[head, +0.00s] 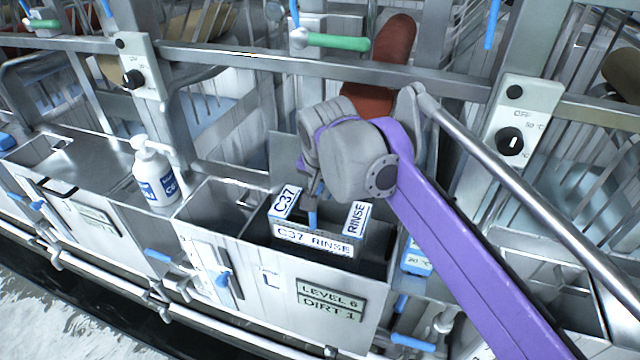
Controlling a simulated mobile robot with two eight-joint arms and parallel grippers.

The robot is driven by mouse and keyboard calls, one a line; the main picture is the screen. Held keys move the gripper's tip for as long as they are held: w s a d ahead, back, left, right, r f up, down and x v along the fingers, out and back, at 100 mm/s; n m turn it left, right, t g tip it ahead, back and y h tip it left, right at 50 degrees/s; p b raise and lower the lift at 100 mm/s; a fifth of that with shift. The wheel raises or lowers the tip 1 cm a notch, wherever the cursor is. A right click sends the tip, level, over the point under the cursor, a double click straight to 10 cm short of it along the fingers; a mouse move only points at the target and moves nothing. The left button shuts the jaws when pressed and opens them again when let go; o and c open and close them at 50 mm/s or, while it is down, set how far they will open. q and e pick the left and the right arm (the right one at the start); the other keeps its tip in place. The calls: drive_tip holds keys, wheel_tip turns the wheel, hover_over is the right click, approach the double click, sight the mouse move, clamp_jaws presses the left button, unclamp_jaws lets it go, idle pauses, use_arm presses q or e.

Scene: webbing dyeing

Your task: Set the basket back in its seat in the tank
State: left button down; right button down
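The basket (313,241) carries white labels reading "C37", "RINSE" and "C37 RINSE". It sits at the mouth of the steel tank (262,285), whose front plate reads "LEVEL 6 DIRT 1". Its rim shows above the dark opening; its lower part and its seat are hidden. My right arm, purple with a grey wrist, reaches in from the right. My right gripper (311,188) points down over the basket, mostly hidden behind the wrist. A blue upright piece (312,218) shows below it. I cannot tell whether the fingers grip anything. My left gripper is out of view.
A white bottle with a blue label (156,172) stands left of the tank on the steel ledge. A metal rail (300,62), a green-handled valve (335,41) and a dial panel (515,135) lie behind. Blue-handled valves and pipes run along the front.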

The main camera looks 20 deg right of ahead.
wheel_tip(320, 180, down, 9)
drive_tip(key=b, duration=0.4)
drive_tip(key=shift+r, duration=0.15)
wheel_tip(320, 180, down, 10)
drive_tip(key=b, duration=0.5)
idle(0.4)
drive_tip(key=c, duration=0.8)
unclamp_jaws()
drive_tip(key=shift+o, duration=0.2)
